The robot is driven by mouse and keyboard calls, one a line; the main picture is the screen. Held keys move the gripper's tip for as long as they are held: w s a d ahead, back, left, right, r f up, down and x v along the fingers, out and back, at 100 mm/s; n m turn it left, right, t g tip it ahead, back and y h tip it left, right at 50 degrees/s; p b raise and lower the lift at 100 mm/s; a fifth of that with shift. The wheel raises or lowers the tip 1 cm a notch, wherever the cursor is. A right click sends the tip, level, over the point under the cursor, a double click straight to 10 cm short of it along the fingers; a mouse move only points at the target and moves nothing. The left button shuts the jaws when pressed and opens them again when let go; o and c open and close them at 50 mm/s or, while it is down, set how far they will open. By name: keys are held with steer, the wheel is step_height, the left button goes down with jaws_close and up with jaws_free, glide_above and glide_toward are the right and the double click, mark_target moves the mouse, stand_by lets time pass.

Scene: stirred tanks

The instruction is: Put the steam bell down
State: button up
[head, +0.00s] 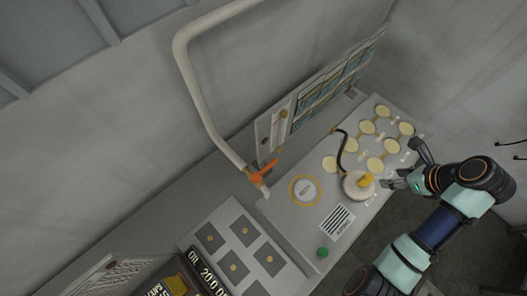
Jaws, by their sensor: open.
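The steam bell (353,188) is a round, pale cap with a yellow grip on top and a dark hose curving up from it. It sits on the grey panel in the head view, below the pale round pads and to the right of the orange ring. My gripper (399,163) is just right of the bell with its fingers spread. One finger points toward the yellow grip and seems apart from it. The bell's underside is hidden.
Several pale round pads (383,111) joined by orange lines cover the panel's upper part. A ring mark (304,191), a striped label (337,222) and a green knob (323,252) lie left and below. A bent pipe (202,95) with an orange lever (263,171) rises at left.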

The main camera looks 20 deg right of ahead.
steer(key=w+a+r+n+t+h, duration=0.1)
steer(key=w+a+r+n+t, duration=0.1)
steer(key=w+a+n, duration=0.65)
steer(key=w+a+r+n+t+h, duration=0.1)
steer(key=w+a+r+n, duration=0.1)
steer(key=w+a+n, duration=0.65)
steer(key=s+a+r+n+t, duration=0.1)
steer(key=a+r+n, duration=0.2)
steer(key=a+n, duration=0.2)
steer(key=s+a+r+n+t, duration=0.2)
steer(key=a+n, duration=0.4)
steer(key=a, duration=0.6)
steer(key=s+a+r+n+t+y, duration=0.1)
steer(key=a+r+n, duration=0.3)
steer(key=a, duration=0.4)
steer(key=shift+s+a+r+n+t, duration=0.15)
steer(key=shift+s+a+n+t, duration=0.1)
steer(key=shift+s+n+t, duration=0.55)
steer(key=shift+w, duration=0.15)
